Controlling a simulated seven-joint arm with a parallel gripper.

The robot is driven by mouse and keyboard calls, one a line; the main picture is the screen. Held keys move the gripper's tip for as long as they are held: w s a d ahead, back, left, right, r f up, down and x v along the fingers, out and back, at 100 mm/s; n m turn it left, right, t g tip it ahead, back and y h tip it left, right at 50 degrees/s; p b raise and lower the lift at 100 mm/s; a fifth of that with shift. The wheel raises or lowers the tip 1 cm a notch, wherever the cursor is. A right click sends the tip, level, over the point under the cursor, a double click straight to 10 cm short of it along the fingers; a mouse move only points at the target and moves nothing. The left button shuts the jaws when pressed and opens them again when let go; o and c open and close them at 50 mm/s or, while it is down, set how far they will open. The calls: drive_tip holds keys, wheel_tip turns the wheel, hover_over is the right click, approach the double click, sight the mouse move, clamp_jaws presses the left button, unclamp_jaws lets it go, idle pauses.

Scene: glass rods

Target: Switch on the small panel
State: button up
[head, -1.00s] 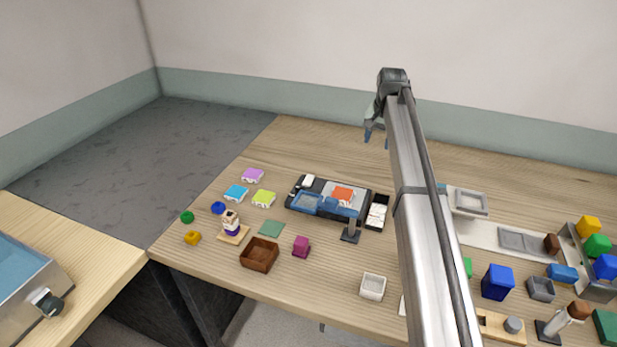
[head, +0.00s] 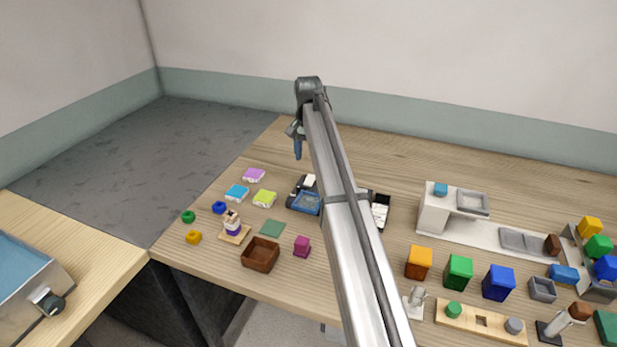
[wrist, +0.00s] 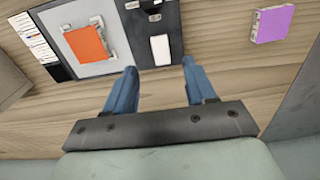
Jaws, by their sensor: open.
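A dark panel unit (head: 294,198) sits on the table in the head view, largely hidden behind my arm. The wrist view shows its black strip (wrist: 173,20) with a white switch-like piece (wrist: 160,48) and smaller light pieces above it. Beside the strip is a grey plate (wrist: 104,67) bearing an orange block (wrist: 86,43). I cannot tell whether the panel is on. My gripper (head: 297,150) is open and empty above the table behind the unit. In the wrist view its blue fingertips (wrist: 158,80) lie either side of the white piece's line, apart from it.
A purple block (wrist: 272,24) lies to the right in the wrist view; blue (head: 237,193) and lime (head: 265,198) blocks lie left of the unit. A brown box (head: 260,256) stands in front. Coloured cubes and a white stand (head: 432,217) fill the right. The table behind is clear.

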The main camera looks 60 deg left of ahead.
sight(309, 182)
wheel_tip(309, 182, down, 9)
drive_tip(key=shift+r, duration=0.2)
drive_tip(key=shift+c, duration=0.2)
clamp_jaws()
drive_tip(key=shift+w+a+r+g+h, duration=0.1)
drive_tip(key=shift+w+a+g+h, duration=0.3)
drive_tip(key=shift+g+h, duration=0.9)
drive_tip(key=shift+d, duration=0.1)
drive_tip(key=shift+o, duration=0.2)
unclamp_jaws()
